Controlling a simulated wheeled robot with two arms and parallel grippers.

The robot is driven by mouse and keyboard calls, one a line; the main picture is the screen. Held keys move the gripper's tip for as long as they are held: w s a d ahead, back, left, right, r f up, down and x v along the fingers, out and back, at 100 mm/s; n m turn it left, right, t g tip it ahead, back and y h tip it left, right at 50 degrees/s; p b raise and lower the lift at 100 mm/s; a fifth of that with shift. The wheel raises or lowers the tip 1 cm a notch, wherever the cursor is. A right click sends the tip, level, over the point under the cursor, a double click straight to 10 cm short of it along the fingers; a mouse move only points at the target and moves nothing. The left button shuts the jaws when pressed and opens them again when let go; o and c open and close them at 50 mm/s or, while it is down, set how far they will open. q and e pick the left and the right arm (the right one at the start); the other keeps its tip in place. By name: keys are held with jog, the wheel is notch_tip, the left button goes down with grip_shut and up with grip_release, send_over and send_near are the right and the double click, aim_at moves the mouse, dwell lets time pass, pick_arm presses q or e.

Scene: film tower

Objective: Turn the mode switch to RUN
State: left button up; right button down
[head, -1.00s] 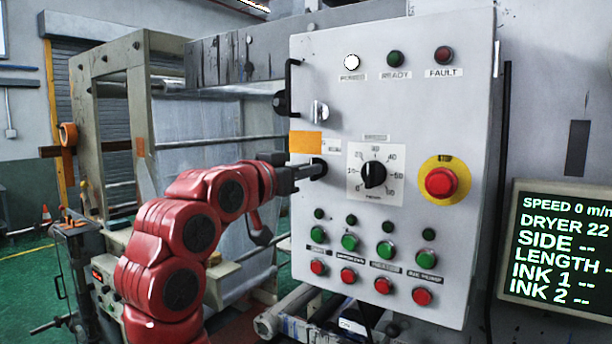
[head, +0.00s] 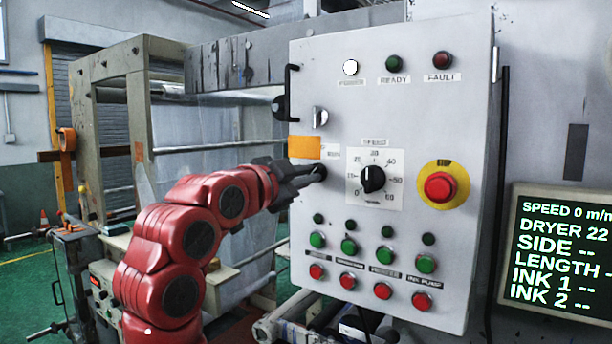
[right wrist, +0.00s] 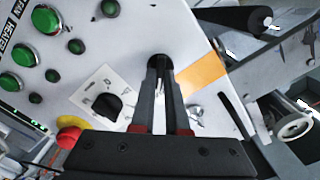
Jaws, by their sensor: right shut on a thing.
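The mode switch (head: 319,173) is a small dark round knob on the left side of the grey control panel (head: 440,120), just below an orange tag. My right gripper (head: 308,174) reaches it from the left and is shut on it. In the right wrist view the two dark fingers (right wrist: 166,75) close in at the dark switch (right wrist: 158,61). The fingers cover most of the switch, so I cannot read its pointer or its position. My left gripper is not in view.
Close to the switch are the orange tag (head: 304,147), a key-like lever (head: 320,116) and the speed dial (head: 373,179). A red stop button (head: 439,187) is farther right. Green buttons (head: 318,240) and red ones sit below. A black handle (head: 291,92) juts out at the panel's left edge.

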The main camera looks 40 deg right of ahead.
jog(key=shift+m, duration=0.3)
jog(key=c, duration=0.9)
grip_release()
jog(key=b+v, duration=0.5)
jog(key=v, duration=1.2)
jog(key=shift+a, duration=0.2)
